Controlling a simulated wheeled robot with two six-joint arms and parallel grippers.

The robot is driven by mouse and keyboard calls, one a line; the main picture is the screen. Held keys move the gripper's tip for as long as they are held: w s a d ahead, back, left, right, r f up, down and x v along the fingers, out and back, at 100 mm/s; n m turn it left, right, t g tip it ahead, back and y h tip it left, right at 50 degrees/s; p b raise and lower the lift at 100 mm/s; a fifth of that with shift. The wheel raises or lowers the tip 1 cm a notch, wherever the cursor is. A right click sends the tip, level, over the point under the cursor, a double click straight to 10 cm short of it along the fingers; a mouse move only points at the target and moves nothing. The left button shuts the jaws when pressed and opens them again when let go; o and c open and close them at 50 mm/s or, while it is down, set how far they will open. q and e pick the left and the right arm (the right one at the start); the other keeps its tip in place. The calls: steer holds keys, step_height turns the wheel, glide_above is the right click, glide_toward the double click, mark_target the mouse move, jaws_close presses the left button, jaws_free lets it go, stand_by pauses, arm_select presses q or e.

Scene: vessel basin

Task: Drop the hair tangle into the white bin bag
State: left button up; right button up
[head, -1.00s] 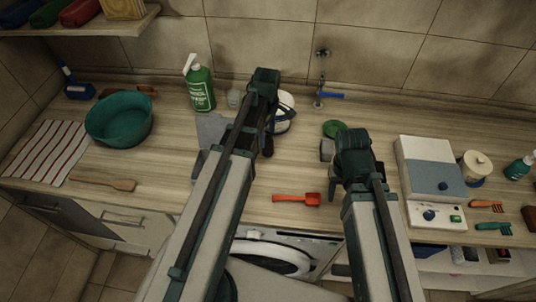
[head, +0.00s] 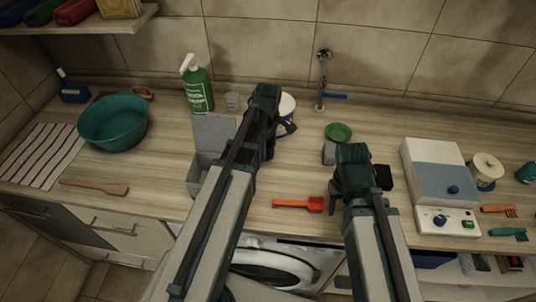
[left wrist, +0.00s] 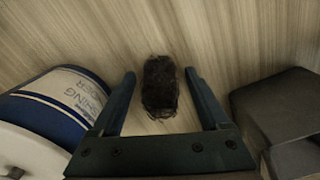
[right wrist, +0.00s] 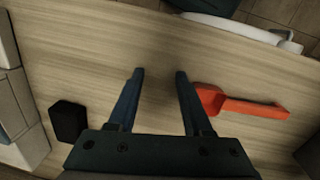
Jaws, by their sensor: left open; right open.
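The hair tangle (left wrist: 160,88) is a small dark clump lying on the wooden counter in the left wrist view. My left gripper (left wrist: 160,73) is open, with one finger on each side of the tangle; it is not gripping it. In the head view my left arm hides the tangle. My right gripper (right wrist: 160,71) is open and empty above bare counter, beside a red scoop (right wrist: 240,105). I cannot make out the white bin bag in any view.
A blue-and-white tub (left wrist: 65,100) and a grey box (left wrist: 275,110) flank my left gripper. A teal basin (head: 112,125), green bottle (head: 197,88), green dish (head: 339,132) and white-and-blue device (head: 437,170) stand on the counter. A black block (right wrist: 67,121) lies near my right gripper.

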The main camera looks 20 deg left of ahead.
arm_select(q)
jaws_close()
steer(key=shift+r, duration=0.1)
arm_select(e)
steer(key=shift+r, duration=0.1)
stand_by(0.4)
